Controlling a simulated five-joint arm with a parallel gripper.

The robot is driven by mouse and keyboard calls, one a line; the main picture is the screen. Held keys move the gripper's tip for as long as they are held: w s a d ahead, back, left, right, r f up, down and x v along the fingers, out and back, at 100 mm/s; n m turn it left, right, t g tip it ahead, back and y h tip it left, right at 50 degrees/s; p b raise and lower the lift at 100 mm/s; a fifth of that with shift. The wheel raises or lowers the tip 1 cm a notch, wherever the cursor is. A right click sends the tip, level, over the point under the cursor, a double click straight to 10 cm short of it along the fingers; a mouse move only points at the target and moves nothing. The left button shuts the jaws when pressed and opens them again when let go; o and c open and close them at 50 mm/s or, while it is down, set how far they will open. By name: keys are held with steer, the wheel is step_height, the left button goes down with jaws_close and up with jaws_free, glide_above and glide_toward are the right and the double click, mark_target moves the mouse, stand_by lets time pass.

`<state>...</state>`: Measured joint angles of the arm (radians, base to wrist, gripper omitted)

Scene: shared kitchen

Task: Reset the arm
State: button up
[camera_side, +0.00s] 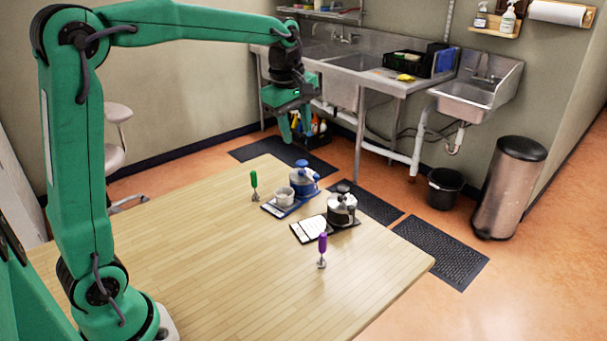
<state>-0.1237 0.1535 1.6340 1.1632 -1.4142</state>
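My arm reaches from the left side of the view over the wooden table (190,270). My gripper (297,137) hangs at the end of the raised arm, fingers pointing down. It is high above the table's far side, apart from everything on it. A gap shows between its two green fingers, and nothing is seen held between them.
The near tabletop is clear. Metal sinks (480,92) stand behind.

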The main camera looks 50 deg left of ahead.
steer(key=s+d+f+m+t, duration=0.1)
steer(key=s+d+m, duration=0.1)
steer(key=s+m, duration=0.6)
steer(key=s+d+f+m+t, duration=0.2)
steer(key=s+m, duration=0.7)
steer(key=s, duration=0.6)
steer(key=shift+d+m, duration=0.3)
steer(key=shift+d, duration=0.5)
